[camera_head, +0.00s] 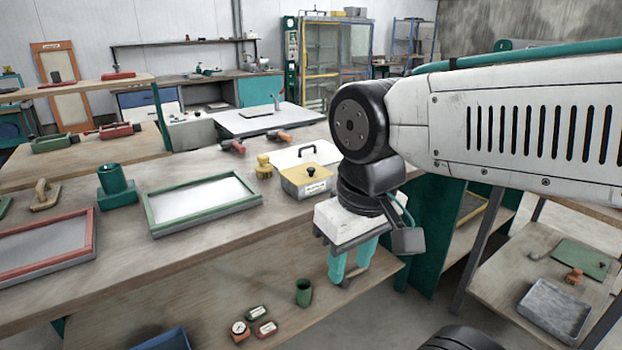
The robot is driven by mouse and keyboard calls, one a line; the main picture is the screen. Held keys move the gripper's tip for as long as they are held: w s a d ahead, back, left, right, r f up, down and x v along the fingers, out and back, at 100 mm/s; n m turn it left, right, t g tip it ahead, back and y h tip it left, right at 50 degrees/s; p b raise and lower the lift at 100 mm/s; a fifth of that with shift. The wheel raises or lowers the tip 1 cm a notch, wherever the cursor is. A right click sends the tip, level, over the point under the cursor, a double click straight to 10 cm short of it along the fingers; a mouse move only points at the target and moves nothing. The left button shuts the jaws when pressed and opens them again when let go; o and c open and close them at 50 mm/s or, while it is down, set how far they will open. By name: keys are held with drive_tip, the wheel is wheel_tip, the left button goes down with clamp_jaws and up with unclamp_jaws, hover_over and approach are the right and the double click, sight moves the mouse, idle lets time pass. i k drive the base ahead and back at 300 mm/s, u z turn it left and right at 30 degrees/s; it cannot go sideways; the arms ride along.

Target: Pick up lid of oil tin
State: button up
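A squat, pale metal tin (301,191) with a white label stands near the right end of the long wooden bench. Its yellowish lid (297,175) with a small dark knob sits on top. The label is too small to read, so I cannot be sure it is the oil tin.
A green-framed screen (247,199), a red-framed screen (93,230) and a teal pot (117,190) lie left on the bench. A small yellow object (264,168) stands beside the tin. The lower shelf holds a green cup (303,292) and small tins.

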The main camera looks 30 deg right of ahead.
sight(305, 174)
drive_tip(key=k, duration=1.2)
drive_tip(key=z, duration=0.55)
drive_tip(key=i, duration=0.6)
drive_tip(key=z, duration=0.7)
drive_tip(key=i, duration=1.4)
drive_tip(key=u, duration=1.35)
drive_tip(key=i, duration=0.45)
drive_tip(key=u, duration=0.45)
